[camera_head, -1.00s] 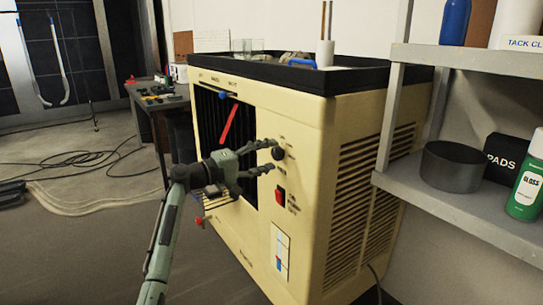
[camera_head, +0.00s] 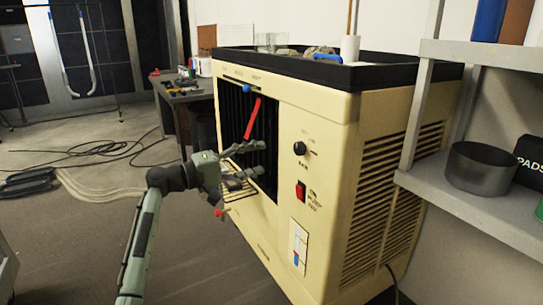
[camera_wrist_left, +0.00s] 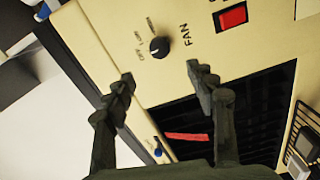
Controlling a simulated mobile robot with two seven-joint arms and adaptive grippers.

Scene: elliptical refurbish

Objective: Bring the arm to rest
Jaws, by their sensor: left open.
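My left gripper (camera_head: 259,160) is open and empty, with its arm coming up from the lower left. It is in front of the dark louvred opening of a cream machine (camera_head: 330,118), left of the black fan knob (camera_head: 299,148). In the left wrist view, the two dark fingers (camera_wrist_left: 160,74) are spread apart, and the fan knob (camera_wrist_left: 159,47) shows between and beyond their tips, not gripped. A red strip (camera_head: 252,118) hangs slanted in the opening. My right gripper is not in view.
A red switch (camera_head: 300,191) and a pale slider panel (camera_head: 298,246) are on the machine front. A grey shelf (camera_head: 470,205) with a dark round tin (camera_head: 482,168) stands at the right. A workbench (camera_head: 181,95) and floor cables (camera_head: 90,150) are at the back left.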

